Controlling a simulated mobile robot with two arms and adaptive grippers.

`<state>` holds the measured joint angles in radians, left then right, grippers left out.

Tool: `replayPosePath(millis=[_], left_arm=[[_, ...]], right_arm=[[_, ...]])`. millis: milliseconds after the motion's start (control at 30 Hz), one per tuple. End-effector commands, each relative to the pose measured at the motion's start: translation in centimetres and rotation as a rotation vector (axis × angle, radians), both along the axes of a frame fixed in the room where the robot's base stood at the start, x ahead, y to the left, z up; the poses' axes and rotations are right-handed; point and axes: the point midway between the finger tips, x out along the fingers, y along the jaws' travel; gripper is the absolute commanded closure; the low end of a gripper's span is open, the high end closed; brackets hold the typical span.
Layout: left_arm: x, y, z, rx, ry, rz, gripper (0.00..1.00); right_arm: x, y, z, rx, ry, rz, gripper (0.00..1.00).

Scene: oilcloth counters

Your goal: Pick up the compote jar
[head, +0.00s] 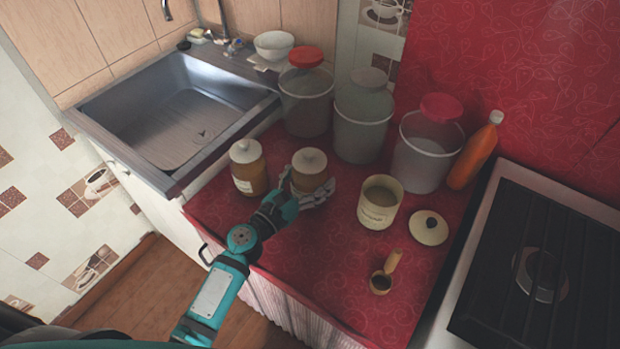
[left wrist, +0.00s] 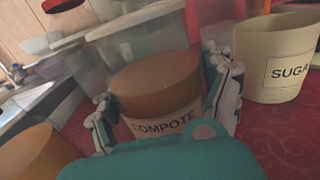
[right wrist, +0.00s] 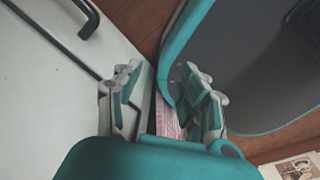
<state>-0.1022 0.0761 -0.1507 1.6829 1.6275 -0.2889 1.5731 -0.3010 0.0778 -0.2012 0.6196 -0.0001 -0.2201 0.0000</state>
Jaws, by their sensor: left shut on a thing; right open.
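The compote jar (head: 309,177) is brown with a pale lid and stands near the middle of the red counter in the head view. In the left wrist view the jar (left wrist: 157,85) shows its COMPOTE label between the fingers. My left gripper (head: 306,192) is shut on the jar, with a finger at each side. Part of the jar's lower body is hidden by the gripper. I cannot tell whether its base touches the counter. My right gripper (right wrist: 163,85) is open and empty, away from the counter top.
A similar jar (head: 248,172) stands close at left. The open sugar canister (head: 377,210), its lid (head: 429,228) and a scoop (head: 383,275) are at right. Several lidded buckets and an orange bottle (head: 474,152) stand behind. A sink (head: 180,115) and a stove (head: 545,270) flank the counter.

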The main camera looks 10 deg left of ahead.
Motion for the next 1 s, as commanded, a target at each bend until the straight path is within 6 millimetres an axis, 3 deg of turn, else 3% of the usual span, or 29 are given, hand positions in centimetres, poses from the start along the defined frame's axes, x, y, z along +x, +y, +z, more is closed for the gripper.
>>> replayPosePath(millis=[33, 167, 200, 367, 700, 1000], left_arm=[[0.1, 0.0, 1.3, -0.002, -0.008, -0.001, 0.76], [0.1, 0.0, 2.9, 0.0, -0.008, 0.0, 0.76], [-0.5, 0.5, 2.2, 0.0, -0.004, 0.001, 0.76], [-2.6, 1.9, 2.3, 0.0, -0.004, 0.0, 0.76], [-9.1, 6.7, 2.8, 0.001, -0.004, 0.0, 0.76], [-12.3, 9.1, 3.5, -0.001, -0.005, 0.001, 0.76]], right_arm=[[0.0, 0.0, 0.8, 0.0, 0.0, 0.0, 0.59], [0.0, 0.0, 1.9, 0.0, -0.001, 0.0, 0.59], [0.1, 0.0, 1.3, 0.0, -0.001, -0.001, 0.59], [0.1, 0.0, 0.9, 0.0, -0.002, -0.001, 0.59], [0.1, -0.1, -1.0, -0.001, -0.002, -0.001, 0.59], [0.2, -0.2, -2.2, -0.002, -0.003, -0.001, 0.59]])
